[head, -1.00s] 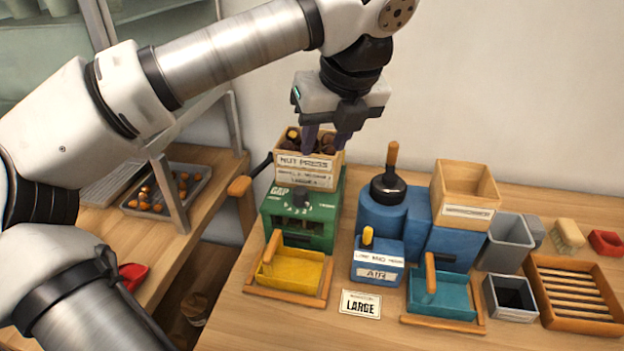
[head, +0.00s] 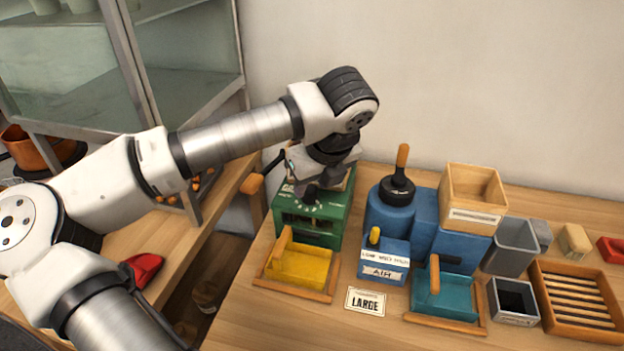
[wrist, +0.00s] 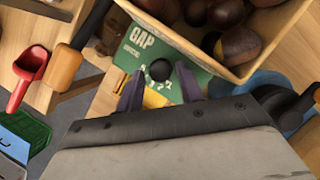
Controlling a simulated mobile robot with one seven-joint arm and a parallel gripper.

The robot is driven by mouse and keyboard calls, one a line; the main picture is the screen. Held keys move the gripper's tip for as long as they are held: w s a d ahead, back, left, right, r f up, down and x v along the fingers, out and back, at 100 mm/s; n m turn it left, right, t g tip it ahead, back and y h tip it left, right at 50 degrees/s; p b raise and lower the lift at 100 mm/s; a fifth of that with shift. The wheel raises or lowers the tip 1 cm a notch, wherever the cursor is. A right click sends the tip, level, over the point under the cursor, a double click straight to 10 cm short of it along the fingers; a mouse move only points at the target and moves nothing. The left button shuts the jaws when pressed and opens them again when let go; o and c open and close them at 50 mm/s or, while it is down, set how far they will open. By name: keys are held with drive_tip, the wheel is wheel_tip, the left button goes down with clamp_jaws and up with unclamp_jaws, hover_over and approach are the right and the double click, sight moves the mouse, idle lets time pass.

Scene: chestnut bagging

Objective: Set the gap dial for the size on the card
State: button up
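The card reading LARGE (head: 365,302) lies on the table in front of the blue AIR box. The green nut press (head: 318,236) stands at the left of the bench. Its gap dial, a dark round knob (wrist: 160,70), shows in the wrist view on the green panel under the word GAP. My gripper (head: 311,194) is at the press front by the dial. In the wrist view its two fingers (wrist: 158,88) are apart, one on each side of the knob, and no contact is clear. The dial's setting is too small to read.
A wooden hopper of chestnuts (wrist: 235,40) sits on the press close beside my gripper. A wooden-ended crank handle (head: 252,184) juts out left. A yellow tray (head: 300,264) is below. The blue machine (head: 402,215) stands to the right.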

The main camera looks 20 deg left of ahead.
drive_tip(key=shift+w+a+f, duration=0.15)
drive_tip(key=shift+f, duration=0.35)
drive_tip(key=c, duration=0.7)
drive_tip(key=shift+f+b, duration=0.1)
drive_tip(key=shift+b, duration=0.2)
